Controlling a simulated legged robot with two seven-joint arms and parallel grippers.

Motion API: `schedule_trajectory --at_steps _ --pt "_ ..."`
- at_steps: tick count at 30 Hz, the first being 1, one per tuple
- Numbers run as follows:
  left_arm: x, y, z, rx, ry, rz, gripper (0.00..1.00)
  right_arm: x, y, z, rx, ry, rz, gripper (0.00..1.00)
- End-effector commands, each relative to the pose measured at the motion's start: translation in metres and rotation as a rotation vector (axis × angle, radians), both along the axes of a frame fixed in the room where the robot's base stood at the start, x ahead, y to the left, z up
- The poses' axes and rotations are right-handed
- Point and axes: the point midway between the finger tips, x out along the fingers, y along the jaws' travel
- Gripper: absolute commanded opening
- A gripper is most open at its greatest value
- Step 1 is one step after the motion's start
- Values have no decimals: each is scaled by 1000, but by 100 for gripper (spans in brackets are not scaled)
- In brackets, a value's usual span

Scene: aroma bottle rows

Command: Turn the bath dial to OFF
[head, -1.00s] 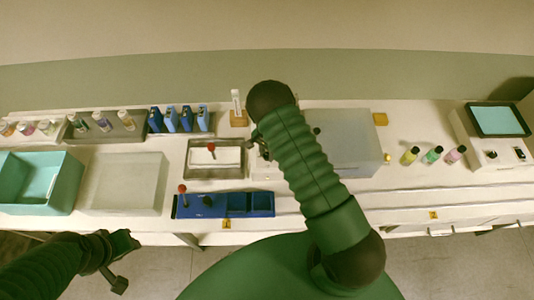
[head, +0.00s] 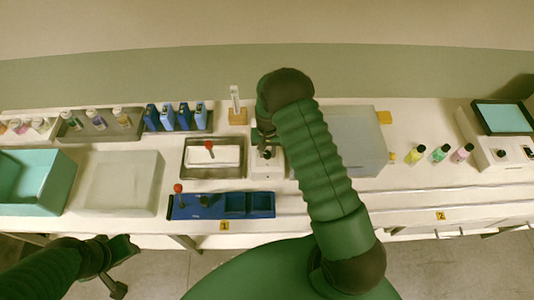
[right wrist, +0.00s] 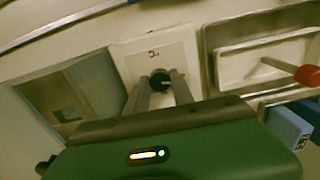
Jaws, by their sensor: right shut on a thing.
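The bath dial is a small black knob (right wrist: 160,80) on a pale panel (right wrist: 153,52) with a small dark mark, in the right wrist view. My right gripper (right wrist: 161,84) is shut on the dial, with one finger on each side of it. In the head view the right gripper (head: 266,137) is over the pale panel (head: 268,163), beside the grey bath box (head: 352,140), and my arm covers part of the box. The dial's pointer and setting are too small to read. My left gripper (head: 128,247) hangs low at the left, off the table's front edge; its jaws are unclear.
A framed tray (head: 212,172) with a red-knobbed tool (head: 209,145) lies left of the panel. A blue holder (head: 222,205) stands in front. Blue bottles (head: 168,119) stand behind. Several small coloured bottles and a screen device (head: 502,118) are at the right.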

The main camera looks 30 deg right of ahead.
Motion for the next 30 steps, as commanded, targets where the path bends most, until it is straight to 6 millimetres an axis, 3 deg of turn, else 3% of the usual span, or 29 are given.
schedule_trajectory --at_steps 1,19,20,21,25,30 --pt "0 0 -2 0 0 0 36 7 -3 3 -7 -19 14 0" --pt "0 0 -4 0 0 0 36 7 -3 5 -8 -20 64 0" --pt "0 0 -4 0 0 0 36 7 -3 5 -8 -20 64 30" --pt "0 0 -4 0 0 0 36 7 -3 5 -8 -20 64 35" --pt "0 0 -4 0 0 0 36 5 -2 3 -5 -13 64 50" --pt "0 0 -4 0 0 0 36 3 -1 2 -4 -10 64 50"
